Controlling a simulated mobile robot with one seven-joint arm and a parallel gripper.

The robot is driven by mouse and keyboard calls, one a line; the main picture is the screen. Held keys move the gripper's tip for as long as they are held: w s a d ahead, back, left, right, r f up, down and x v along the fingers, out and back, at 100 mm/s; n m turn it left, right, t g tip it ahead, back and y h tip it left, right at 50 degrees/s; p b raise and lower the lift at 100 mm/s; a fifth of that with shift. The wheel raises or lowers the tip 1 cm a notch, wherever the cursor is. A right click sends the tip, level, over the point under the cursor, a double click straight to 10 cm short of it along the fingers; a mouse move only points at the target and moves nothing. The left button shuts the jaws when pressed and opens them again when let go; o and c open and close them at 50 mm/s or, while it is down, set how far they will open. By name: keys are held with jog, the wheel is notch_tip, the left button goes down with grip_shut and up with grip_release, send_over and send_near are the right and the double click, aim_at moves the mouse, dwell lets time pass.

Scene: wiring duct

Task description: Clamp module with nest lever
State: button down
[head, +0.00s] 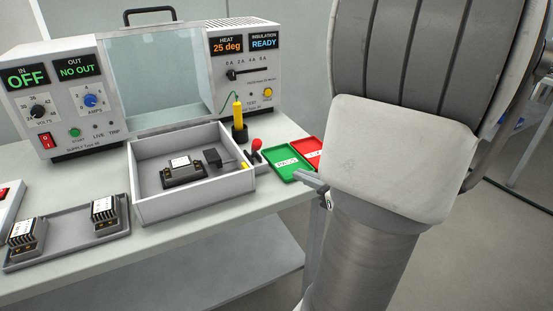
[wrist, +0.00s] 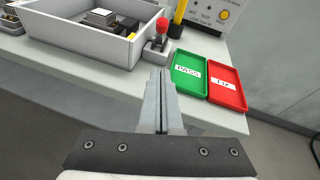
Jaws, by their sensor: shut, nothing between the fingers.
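The nest is a white open-topped box (head: 152,208) on the bench, and it also shows in the wrist view (wrist: 88,52). A dark module (head: 183,173) with a white label lies inside it. A dark clamp block (head: 212,158) is right of the module; I cannot tell whether they touch. The nest lever (head: 256,150) has a red knob and stands at the box's right side; it also shows in the wrist view (wrist: 160,32). My gripper (wrist: 162,73) is shut and empty, apart from the lever and nearer the bench's front edge. My arm mostly hides it in the head view.
A green PASS tray (head: 283,164) and a red tray (head: 311,146) lie right of the lever. A yellow probe (head: 238,115) stands behind it. A grey tray (head: 68,254) with two modules is at left. The supply unit (head: 75,140) stands behind the box.

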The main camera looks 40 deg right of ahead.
jog(key=b, duration=0.2)
send_near(259, 149)
jog(key=f, duration=0.1)
jog(key=w+f, duration=0.1)
jog(key=f, duration=0.1)
jog(key=w+f, duration=0.1)
jog(key=shift+w+d+f, duration=0.15)
jog(key=shift+d+f, duration=0.05)
jog(key=shift+d, duration=0.1)
jog(key=shift+w+a+r, duration=0.1)
jog(key=shift+w+r, duration=0.45)
jog(key=shift+w, duration=0.35)
jog(key=shift+w+r, duration=0.55)
jog(key=shift+w, duration=0.35)
jog(key=shift+r, duration=0.15)
jog(key=shift+w+r+g+p, duration=0.15)
jog(key=shift+g+p, duration=0.15)
jog(key=shift+p, duration=0.4)
